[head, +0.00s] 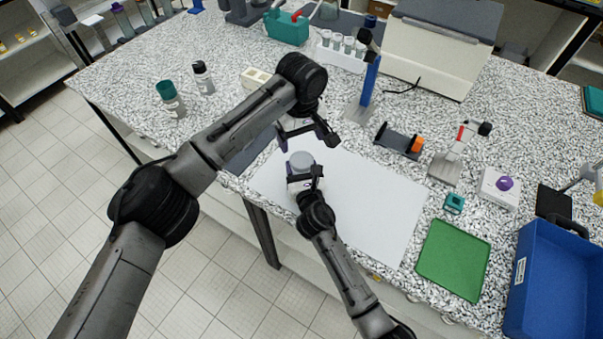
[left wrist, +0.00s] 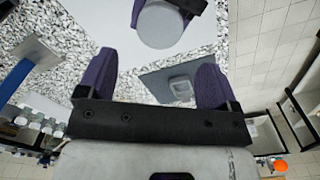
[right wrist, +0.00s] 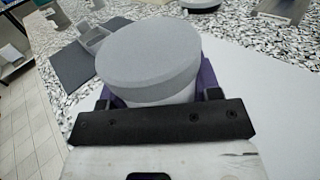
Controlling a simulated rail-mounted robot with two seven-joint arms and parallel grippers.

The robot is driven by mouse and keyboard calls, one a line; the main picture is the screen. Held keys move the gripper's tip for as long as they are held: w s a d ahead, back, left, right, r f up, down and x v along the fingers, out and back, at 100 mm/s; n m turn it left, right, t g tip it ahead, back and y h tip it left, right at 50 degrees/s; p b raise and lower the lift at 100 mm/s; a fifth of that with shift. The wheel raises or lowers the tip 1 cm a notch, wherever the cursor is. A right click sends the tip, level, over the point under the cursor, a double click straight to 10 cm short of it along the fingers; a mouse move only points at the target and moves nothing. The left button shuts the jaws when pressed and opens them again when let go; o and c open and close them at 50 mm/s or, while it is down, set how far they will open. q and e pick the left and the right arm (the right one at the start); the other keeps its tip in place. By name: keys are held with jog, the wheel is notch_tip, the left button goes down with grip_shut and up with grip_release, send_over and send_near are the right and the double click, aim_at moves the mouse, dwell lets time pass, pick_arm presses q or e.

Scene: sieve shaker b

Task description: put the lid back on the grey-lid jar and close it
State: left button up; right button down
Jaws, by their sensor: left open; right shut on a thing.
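The grey-lid jar (head: 293,187) is white-bodied and upright at the left end of the white mat. Its round grey lid (head: 301,159) sits on its top; I cannot tell how tightly. The lid fills the middle of the right wrist view (right wrist: 150,55), with a strip of the jar body (right wrist: 165,98) below it. My right gripper (head: 305,180) is shut on the jar's body. My left gripper (head: 305,138) is open and empty, above and slightly behind the jar. In the left wrist view, the lid (left wrist: 162,25) lies beyond the purple fingers (left wrist: 158,78).
The white mat (head: 365,205) is mostly clear. A dark grey pad (left wrist: 150,82) with a small grey holder (left wrist: 180,87) lies beside the jar, partly hidden by my left arm in the head view. A blue-posted stand (head: 368,85) is behind. A green tray (head: 454,260) is at right.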

aim_at(302, 159)
pick_arm(q)
jog(key=shift+n, duration=1)
jog(key=shift+f, duration=0.1)
jog(key=shift+f, duration=3.9)
jog(key=shift+c, duration=0.4)
